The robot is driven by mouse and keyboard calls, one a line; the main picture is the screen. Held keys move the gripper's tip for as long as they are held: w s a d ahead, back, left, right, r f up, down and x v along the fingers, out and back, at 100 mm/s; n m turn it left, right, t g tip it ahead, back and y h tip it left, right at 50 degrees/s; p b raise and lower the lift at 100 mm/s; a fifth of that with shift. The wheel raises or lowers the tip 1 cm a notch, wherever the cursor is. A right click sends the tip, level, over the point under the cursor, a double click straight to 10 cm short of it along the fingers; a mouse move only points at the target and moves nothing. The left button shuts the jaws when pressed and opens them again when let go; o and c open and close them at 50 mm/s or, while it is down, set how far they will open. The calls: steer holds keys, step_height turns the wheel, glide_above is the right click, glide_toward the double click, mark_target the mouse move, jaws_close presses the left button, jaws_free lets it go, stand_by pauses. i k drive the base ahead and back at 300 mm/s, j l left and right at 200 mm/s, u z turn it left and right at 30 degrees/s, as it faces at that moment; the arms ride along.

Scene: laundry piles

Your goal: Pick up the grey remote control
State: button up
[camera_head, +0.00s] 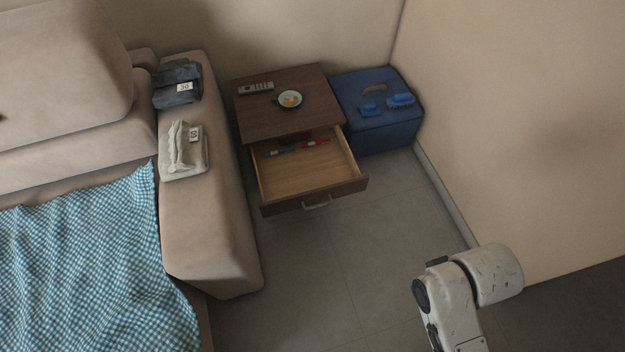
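The grey remote control (256,87) lies flat on top of the brown side table (275,120), near its back left corner. It is uncovered and nothing touches it from above. White and grey arm links of mine show at the lower right, well apart from the table. My gripper is outside the view.
A small bowl (290,99) stands right of the remote. The table's drawer (310,170) is open with pens inside. A sofa arm (205,220) with folded clothes stands left. A blue box (375,130) stands right. The floor (330,270) in front is clear.

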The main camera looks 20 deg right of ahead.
mark_target(266, 86)
steer(key=i+l+u, duration=0.3)
steer(key=i+l, duration=0.35)
steer(key=i, duration=0.3)
steer(key=i+l+u, duration=0.3)
steer(key=i+l, duration=0.6)
